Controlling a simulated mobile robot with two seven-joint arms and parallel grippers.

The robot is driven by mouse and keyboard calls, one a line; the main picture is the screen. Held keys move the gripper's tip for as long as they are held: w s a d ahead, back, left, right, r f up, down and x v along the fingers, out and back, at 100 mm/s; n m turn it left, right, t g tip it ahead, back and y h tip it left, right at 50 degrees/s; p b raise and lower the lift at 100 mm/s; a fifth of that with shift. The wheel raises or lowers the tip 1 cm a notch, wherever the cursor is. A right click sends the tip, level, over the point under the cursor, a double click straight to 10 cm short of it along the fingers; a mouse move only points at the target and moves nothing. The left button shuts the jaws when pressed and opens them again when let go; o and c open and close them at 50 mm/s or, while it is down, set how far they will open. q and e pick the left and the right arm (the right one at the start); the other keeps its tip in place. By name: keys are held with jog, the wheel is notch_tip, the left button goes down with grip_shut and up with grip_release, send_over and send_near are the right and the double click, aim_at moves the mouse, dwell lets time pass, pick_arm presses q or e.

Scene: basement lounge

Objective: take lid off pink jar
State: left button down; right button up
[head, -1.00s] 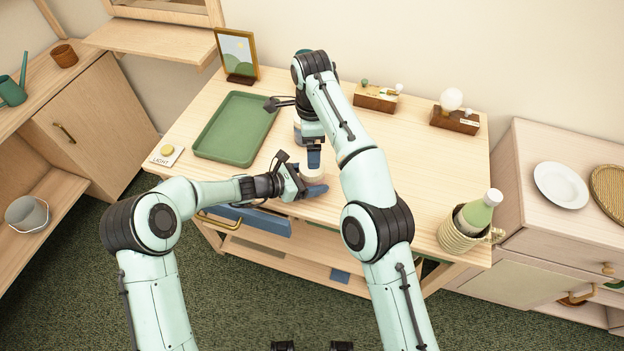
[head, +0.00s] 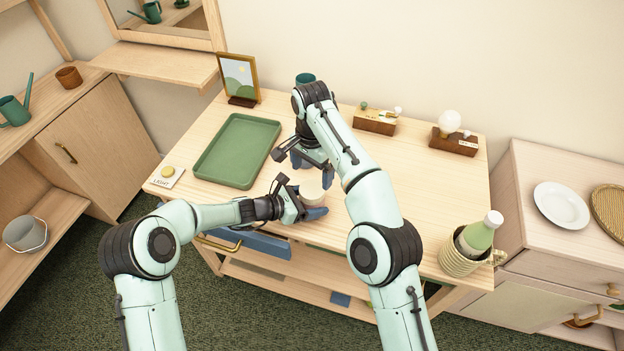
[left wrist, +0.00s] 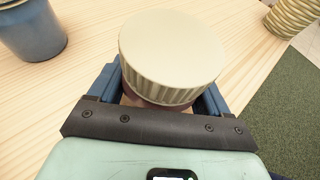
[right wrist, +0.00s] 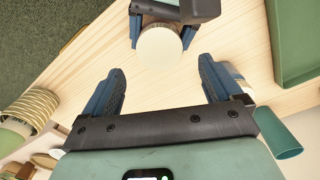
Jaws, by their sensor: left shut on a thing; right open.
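The pink jar shows only as a dull mauve-pink strip under its cream ribbed lid (left wrist: 170,55) in the left wrist view. The lid sits on the jar. In the head view the lid (head: 312,193) stands near the table's front edge. My left gripper (head: 304,203) is shut around the jar's body below the lid, a blue finger on each side. My right gripper (head: 312,161) is open and empty, just behind the jar. In the right wrist view the lid (right wrist: 159,44) lies beyond and between the open fingers, apart from them.
A green tray (head: 205,174) lies left on the table (head: 420,190). A blue cup (left wrist: 32,28) stands near the jar. A teal cup (head: 305,78) and a picture frame (head: 240,78) are at the back. A ribbed pot (head: 455,262) with a bottle stands front right. The table's right middle is clear.

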aim_at(312, 189)
jog(key=shift+f, duration=3.4)
jog(key=c, duration=1.1)
jog(key=shift+o, duration=0.2)
jog(key=shift+n, duration=1.6)
jog(key=o, duration=1.2)
jog(key=shift+c, duration=0.2)
